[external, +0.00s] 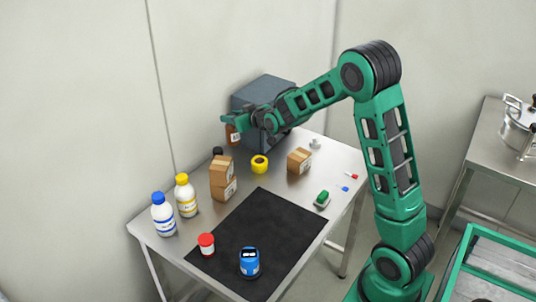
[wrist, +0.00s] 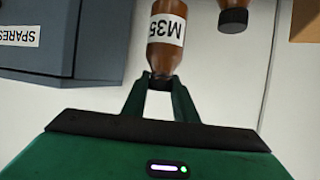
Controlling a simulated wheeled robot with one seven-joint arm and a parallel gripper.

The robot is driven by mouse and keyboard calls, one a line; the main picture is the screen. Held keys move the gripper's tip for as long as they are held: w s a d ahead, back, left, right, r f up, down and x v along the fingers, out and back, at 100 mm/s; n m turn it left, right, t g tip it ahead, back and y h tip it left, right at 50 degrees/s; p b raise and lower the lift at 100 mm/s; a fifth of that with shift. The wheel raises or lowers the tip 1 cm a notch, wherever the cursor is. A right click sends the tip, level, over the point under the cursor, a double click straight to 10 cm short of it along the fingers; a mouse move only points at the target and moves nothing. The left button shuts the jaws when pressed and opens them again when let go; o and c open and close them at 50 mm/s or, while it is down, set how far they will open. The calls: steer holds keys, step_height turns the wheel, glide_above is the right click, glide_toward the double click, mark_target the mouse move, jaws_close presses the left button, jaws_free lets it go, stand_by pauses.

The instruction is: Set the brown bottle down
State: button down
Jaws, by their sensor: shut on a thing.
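The brown bottle (external: 233,136) hangs from my gripper (external: 233,121) at the back left of the steel table, beside the grey cabinet. In the wrist view my gripper (wrist: 160,82) is shut on the dark cap of this brown bottle (wrist: 166,45), whose white label reads M35 upside down. In the external view the arm partly hides the bottle, and I cannot tell the gap below its base. A second brown bottle with a black cap (wrist: 233,18) shows in the wrist view, apart from the held one.
The grey cabinet (external: 262,92) stands at the back. Stacked cardboard boxes (external: 222,178), yellow tape (external: 260,164) and another box (external: 299,160) are nearby. White bottles (external: 186,197) stand at the left. The black mat (external: 262,225) has clear room, with a red-lidded jar (external: 206,245) and blue item (external: 249,264) near its front.

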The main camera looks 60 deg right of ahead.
step_height(320, 180, up, 13)
steer(key=s+a+f+n+y, duration=0.1)
steer(key=s+a+n+y, duration=0.15)
steer(key=a, duration=0.45)
steer(key=s+a+f+n+g+y, duration=0.1)
steer(key=s+a+f+n+y, duration=0.2)
steer(key=a, duration=0.5)
steer(key=s+a+n+y, duration=0.2)
steer(key=a+n+y, duration=0.15)
steer(key=a, duration=0.35)
steer(key=s+a+r+n+g+y, duration=0.2)
steer(key=s+a+n+g+y, duration=0.25)
steer(key=s+a, duration=0.4)
steer(key=s+a+r+n+g+y, duration=0.25)
steer(key=s+a+n+g, duration=0.35)
steer(key=s, duration=0.4)
step_height(320, 180, down, 11)
steer(key=a+m+t, duration=0.1)
steer(key=m, duration=0.1)
steer(key=w+d+f, duration=0.6)
steer(key=d+f, duration=0.3)
steer(key=f, duration=0.2)
steer(key=shift+w+d+f, duration=0.2)
steer(key=shift+d, duration=0.05)
steer(key=shift+n+t, duration=0.25)
